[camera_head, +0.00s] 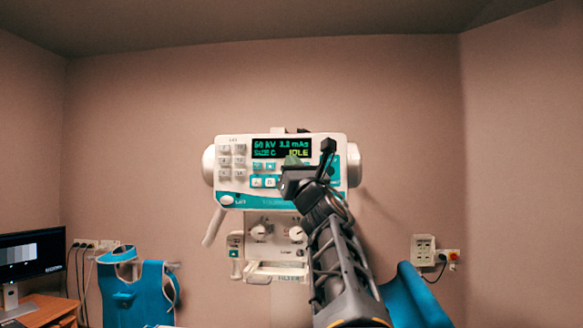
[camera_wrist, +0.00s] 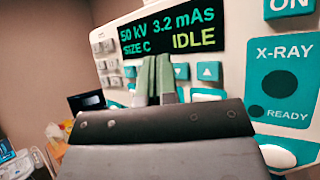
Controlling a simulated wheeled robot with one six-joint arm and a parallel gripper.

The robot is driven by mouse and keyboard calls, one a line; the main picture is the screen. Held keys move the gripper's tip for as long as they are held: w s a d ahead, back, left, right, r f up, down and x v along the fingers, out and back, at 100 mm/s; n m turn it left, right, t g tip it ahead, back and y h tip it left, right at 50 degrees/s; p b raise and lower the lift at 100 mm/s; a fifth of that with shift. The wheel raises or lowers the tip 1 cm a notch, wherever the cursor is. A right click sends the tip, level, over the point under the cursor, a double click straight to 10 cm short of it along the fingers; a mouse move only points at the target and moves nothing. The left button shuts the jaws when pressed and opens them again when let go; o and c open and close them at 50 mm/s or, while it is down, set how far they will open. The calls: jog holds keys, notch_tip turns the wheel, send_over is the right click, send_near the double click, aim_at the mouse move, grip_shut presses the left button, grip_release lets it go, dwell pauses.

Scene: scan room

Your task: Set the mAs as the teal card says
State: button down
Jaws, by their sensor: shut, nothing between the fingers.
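The x-ray unit's display (camera_wrist: 172,37) reads 50 kV, 3.2 mAs, SIZE C and IDLE in the wrist view; it also shows in the head view (camera_head: 281,148). Below it, right of my fingers, are a teal up-arrow key (camera_wrist: 208,72) and a teal key under it (camera_wrist: 207,95), partly hidden by my gripper body. My gripper (camera_wrist: 154,62) is shut and empty, its greenish fingers in front of the panel just below the display. In the head view my gripper (camera_head: 293,160) covers part of the key area. Whether it touches a key I cannot tell. No teal card is visible.
Grey keys (camera_head: 232,160) fill the panel's left side. Teal A and B keys (camera_head: 263,182) sit below the display. A teal X-RAY block (camera_wrist: 285,85) with a READY label is at the right. Knobs (camera_head: 261,232) are lower down. A monitor (camera_head: 30,255) stands far left.

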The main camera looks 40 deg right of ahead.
jog(key=shift+w+d, duration=0.1)
jog(key=shift+w+d, duration=0.25)
dwell(0.3)
jog(key=shift+w+d, duration=0.25)
dwell(0.9)
jog(key=shift+a, duration=0.1)
jog(key=shift+s+a+b, duration=0.5)
jog(key=shift+s+b, duration=0.1)
dwell(0.4)
jog(key=s+a+b, duration=0.1)
jog(key=s+a, duration=0.2)
jog(key=shift+s+a+b, duration=0.2)
jog(key=shift+s+b, duration=0.1)
jog(key=shift+b, duration=0.1)
